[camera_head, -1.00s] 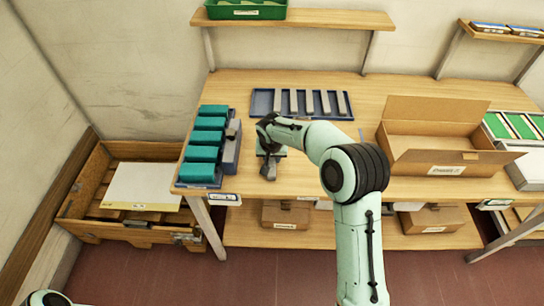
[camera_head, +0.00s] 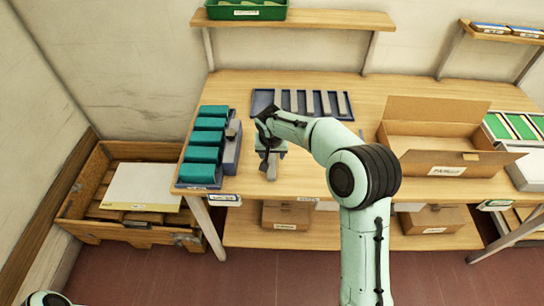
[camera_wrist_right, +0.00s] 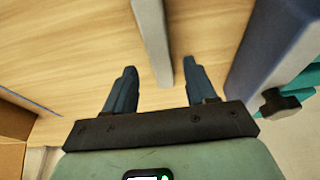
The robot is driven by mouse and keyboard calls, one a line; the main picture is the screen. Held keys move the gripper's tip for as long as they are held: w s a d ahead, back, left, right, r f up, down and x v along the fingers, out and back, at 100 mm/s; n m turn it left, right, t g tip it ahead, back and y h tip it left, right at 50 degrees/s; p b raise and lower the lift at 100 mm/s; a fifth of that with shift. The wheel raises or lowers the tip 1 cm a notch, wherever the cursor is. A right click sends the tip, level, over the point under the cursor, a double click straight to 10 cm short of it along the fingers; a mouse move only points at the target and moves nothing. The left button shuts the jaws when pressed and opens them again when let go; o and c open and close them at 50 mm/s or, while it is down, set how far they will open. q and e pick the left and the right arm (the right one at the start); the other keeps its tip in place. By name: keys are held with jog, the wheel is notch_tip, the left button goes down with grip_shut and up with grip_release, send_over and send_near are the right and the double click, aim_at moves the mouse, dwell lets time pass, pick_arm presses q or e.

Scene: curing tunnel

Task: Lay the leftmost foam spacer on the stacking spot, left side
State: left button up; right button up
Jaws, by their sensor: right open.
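A grey strip, seemingly a foam spacer (camera_head: 272,173), lies on the table's front part, right of the teal blocks. In the right wrist view the strip (camera_wrist_right: 152,38) runs from the top edge to between my fingers, with a gap on both sides. My right gripper (camera_head: 268,158) is open over the strip's far part and hides it there; its two fingers (camera_wrist_right: 157,72) show apart in the wrist view. Several similar grey strips stand in a blue slotted tray (camera_head: 302,116) at the back. I cannot make out a marked stacking spot. My left gripper is out of view.
Teal blocks (camera_head: 205,154) stand in a row at the table's left end beside a grey-blue fixture (camera_head: 232,152) with a dark knob (camera_wrist_right: 272,102). An open cardboard box (camera_head: 435,160) is at right. A wooden crate (camera_head: 120,226) stands left on the floor.

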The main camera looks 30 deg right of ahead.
jog(key=v, duration=0.8)
jog(key=shift+r, duration=0.3)
jog(key=shift+s, duration=0.1)
